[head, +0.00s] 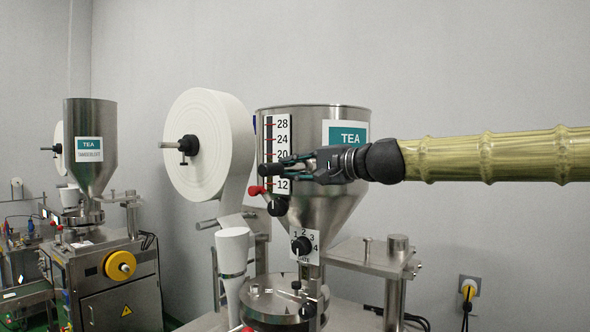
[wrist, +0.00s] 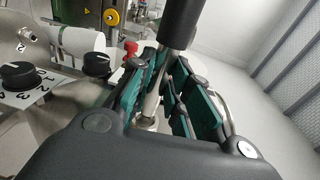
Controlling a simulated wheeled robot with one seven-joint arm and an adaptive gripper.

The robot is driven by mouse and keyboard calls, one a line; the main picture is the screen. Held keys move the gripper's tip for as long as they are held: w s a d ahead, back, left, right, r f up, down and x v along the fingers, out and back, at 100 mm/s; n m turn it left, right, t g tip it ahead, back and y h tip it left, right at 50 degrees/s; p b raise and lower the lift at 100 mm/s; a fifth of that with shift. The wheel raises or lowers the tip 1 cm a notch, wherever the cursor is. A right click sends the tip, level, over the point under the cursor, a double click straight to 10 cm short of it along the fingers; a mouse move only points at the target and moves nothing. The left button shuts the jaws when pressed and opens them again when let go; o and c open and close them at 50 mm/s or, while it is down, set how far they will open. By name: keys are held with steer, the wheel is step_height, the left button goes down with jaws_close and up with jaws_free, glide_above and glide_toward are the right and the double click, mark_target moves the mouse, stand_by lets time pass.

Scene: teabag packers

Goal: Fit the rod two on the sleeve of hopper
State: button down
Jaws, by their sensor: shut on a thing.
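The steel hopper (head: 335,115) stands at the middle of the head view, with a TEA label and a number scale (head: 283,185) on it. My gripper (head: 288,164) is in front of its upper left side, reaching in from the right. In the wrist view my gripper (wrist: 158,92) is shut on a rod with a thick black end (wrist: 180,22) and a thin metal shaft (wrist: 153,98). The rod's black end also shows in the head view (head: 269,170). A short metal stub (wrist: 27,34) sticks out of the hopper body in the wrist view. I cannot tell whether the rod's far end touches anything.
A red knob (head: 256,190) and a black knob (head: 278,207) sit just below my gripper. A numbered dial (head: 301,245) is lower on the hopper. A large white paper roll (head: 215,140) stands close on the left. A second machine (head: 90,145) is farther left.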

mark_target(300, 166)
steer(key=shift+w+d+r+p, duration=0.1)
steer(key=shift+w+d+p, duration=0.1)
steer(key=shift+w+d, duration=0.7)
steer(key=shift+w+d+p, duration=0.2)
steer(key=shift+w+d, duration=0.4)
steer(key=shift+w, duration=0.45)
stand_by(0.9)
steer(key=shift+s+a, duration=0.2)
steer(key=shift+s+a+b, duration=0.45)
steer(key=shift+s+a, duration=0.05)
steer(key=shift+s, duration=0.15)
steer(key=shift+s, duration=0.1)
steer(key=shift+s+a+b, duration=0.3)
steer(key=shift+s+a, duration=0.2)
steer(key=shift+s, duration=0.15)
steer(key=shift+p, duration=0.35)
stand_by(0.6)
steer(key=shift+w+d, duration=0.75)
steer(key=shift+w, duration=0.3)
stand_by(1.5)
